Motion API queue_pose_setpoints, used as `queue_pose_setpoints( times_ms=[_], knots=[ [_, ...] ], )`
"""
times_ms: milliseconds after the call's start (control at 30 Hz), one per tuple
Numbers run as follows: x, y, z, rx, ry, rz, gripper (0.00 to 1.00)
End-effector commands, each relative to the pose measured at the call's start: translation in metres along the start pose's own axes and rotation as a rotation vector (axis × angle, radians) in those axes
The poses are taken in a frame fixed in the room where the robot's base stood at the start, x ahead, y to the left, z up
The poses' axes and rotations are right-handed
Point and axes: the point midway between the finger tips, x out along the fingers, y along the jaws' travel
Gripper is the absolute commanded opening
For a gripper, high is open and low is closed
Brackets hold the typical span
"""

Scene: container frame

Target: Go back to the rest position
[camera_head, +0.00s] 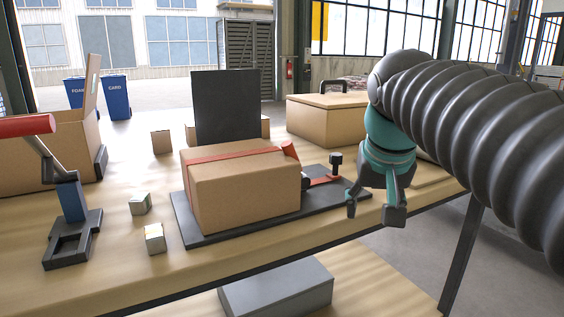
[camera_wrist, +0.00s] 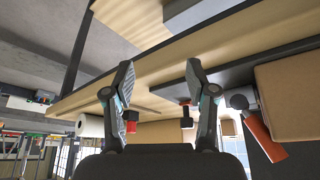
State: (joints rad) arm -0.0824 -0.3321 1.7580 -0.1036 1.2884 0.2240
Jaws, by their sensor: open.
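My gripper (camera_head: 377,209) is at the right of the head view, beside the front right part of the table (camera_head: 340,238). Its fingers are spread apart with nothing between them. In the wrist view my gripper (camera_wrist: 161,82) shows both fingers open, with the table edge beyond. A cardboard box (camera_head: 243,195) with a red strap over its top sits on a dark board (camera_head: 262,227), left of my gripper and apart from it. The box also shows in the wrist view (camera_wrist: 290,95) at the right.
A red-handled tool (camera_head: 70,215) stands at the table's left. Two small blocks (camera_head: 154,238) lie left of the board. An open carton (camera_head: 75,150) is at the far left, and a larger box (camera_head: 325,118) stands behind. A grey box (camera_head: 277,287) is on the lower shelf.

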Motion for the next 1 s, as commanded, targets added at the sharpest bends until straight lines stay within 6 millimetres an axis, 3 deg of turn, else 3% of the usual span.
queue_pose_setpoints(
  times_ms=[33,300,500,700,1000],
  knots=[
    [0.009,0.004,0.021,-0.013,0.003,-0.007,0.57],
    [0.068,0.018,0.124,-0.079,0.032,-0.047,0.57],
    [0.105,0.023,0.181,-0.108,0.048,-0.064,0.57],
    [0.120,0.025,0.201,-0.118,0.054,-0.068,0.57],
    [0.120,0.025,0.201,-0.118,0.053,-0.068,0.57]
  ],
)
